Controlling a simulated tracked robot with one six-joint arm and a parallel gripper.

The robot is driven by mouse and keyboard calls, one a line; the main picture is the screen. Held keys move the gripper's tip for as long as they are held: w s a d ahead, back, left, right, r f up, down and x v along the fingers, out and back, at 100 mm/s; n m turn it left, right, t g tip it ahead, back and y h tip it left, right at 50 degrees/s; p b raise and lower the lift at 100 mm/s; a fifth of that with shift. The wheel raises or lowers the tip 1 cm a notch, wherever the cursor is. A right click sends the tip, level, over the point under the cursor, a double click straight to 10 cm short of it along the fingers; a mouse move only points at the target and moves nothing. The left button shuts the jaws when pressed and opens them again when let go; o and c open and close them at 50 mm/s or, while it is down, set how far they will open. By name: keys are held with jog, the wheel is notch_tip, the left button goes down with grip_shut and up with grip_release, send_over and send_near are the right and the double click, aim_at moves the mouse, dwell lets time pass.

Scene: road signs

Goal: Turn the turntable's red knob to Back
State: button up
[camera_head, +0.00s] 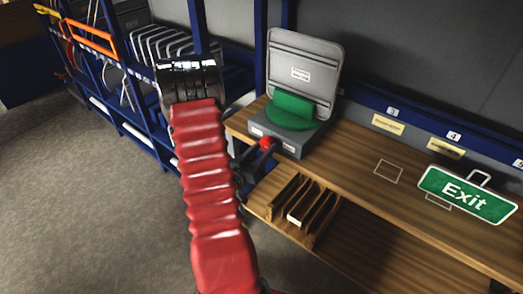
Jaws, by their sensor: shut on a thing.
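The turntable is a grey box (280,137) at the left end of the wooden bench, with a round green disc (298,120) on top. A green panel (293,104) stands upright on the disc. The red knob (266,142) is at the box's front left. My gripper (259,149), small and dark, is at the knob and shut on it. My red arm hides part of the area to the left. The fingertips are too small to see clearly, and I cannot read the knob's setting.
A grey padded board (303,72) with a label stands behind the turntable. A green Exit sign (467,194) is at the right of the bench (350,165). A slotted wooden rack (303,207) is below the bench front. Blue racks (110,95) stand left; floor is clear at lower left.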

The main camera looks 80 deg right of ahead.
jog(key=shift+w+d+f+m, duration=0.1)
jog(key=shift+w+m, duration=0.2)
jog(key=shift+m, duration=0.4)
jog(key=o, duration=0.8)
jog(key=shift+o, duration=1.3)
jog(key=shift+s, duration=0.1)
jog(key=shift+r, duration=0.2)
